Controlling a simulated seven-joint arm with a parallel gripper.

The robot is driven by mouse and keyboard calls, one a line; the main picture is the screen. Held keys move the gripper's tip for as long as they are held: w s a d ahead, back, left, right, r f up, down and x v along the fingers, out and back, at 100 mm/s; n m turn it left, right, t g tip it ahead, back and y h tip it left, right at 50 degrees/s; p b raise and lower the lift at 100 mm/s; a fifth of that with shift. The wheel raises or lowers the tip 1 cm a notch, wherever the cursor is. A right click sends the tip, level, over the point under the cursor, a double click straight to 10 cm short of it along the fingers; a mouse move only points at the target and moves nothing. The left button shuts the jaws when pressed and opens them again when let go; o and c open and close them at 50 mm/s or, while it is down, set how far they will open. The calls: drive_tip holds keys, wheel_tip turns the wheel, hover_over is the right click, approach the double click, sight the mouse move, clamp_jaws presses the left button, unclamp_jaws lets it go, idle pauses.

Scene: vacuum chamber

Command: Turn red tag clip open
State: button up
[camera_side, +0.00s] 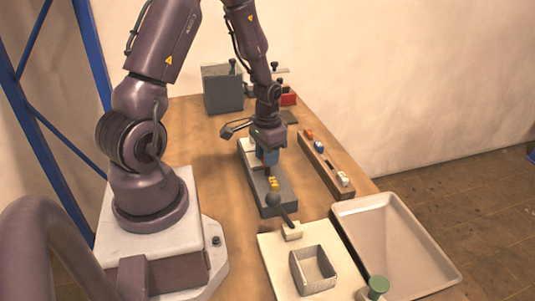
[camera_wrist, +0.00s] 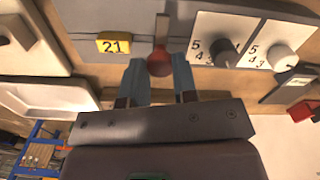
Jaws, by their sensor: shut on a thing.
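The red tag clip (camera_wrist: 160,62) shows in the wrist view as a dark red rounded end with a narrow stem above it. It stands out from a grey block next to a yellow tag marked 21 (camera_wrist: 114,44). My gripper (camera_wrist: 160,76) has its two blue fingers on either side of the red end and is shut on it. In the side view my gripper (camera_side: 268,157) points down over the grey block (camera_side: 270,207), and the clip is hidden there behind the fingers. A yellow tag piece (camera_side: 273,184) sits just in front of them.
White panels with a dark dial (camera_wrist: 225,53) and a pale dial (camera_wrist: 281,58) lie right of the clip in the wrist view.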

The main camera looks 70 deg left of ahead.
drive_tip(key=o, duration=0.9)
wheel_tip(320, 180, up, 13)
idle(0.4)
drive_tip(key=s+d+r+m+t, duration=0.1)
drive_tip(key=s+d+r+t, duration=0.1)
drive_tip(key=d+r, duration=0.2)
drive_tip(key=s+d+r+m+t, duration=0.1)
drive_tip(key=s+d+r, duration=0.1)
drive_tip(key=d+r, duration=0.3)
drive_tip(key=s+d+r+t, duration=0.2)
drive_tip(key=d+r, duration=0.2)
drive_tip(key=d, duration=0.5)
drive_tip(key=shift+s+d+r+m+t, duration=0.1)
drive_tip(key=shift+s+r+m+t, duration=0.1)
drive_tip(key=shift+r+m+t, duration=0.15)
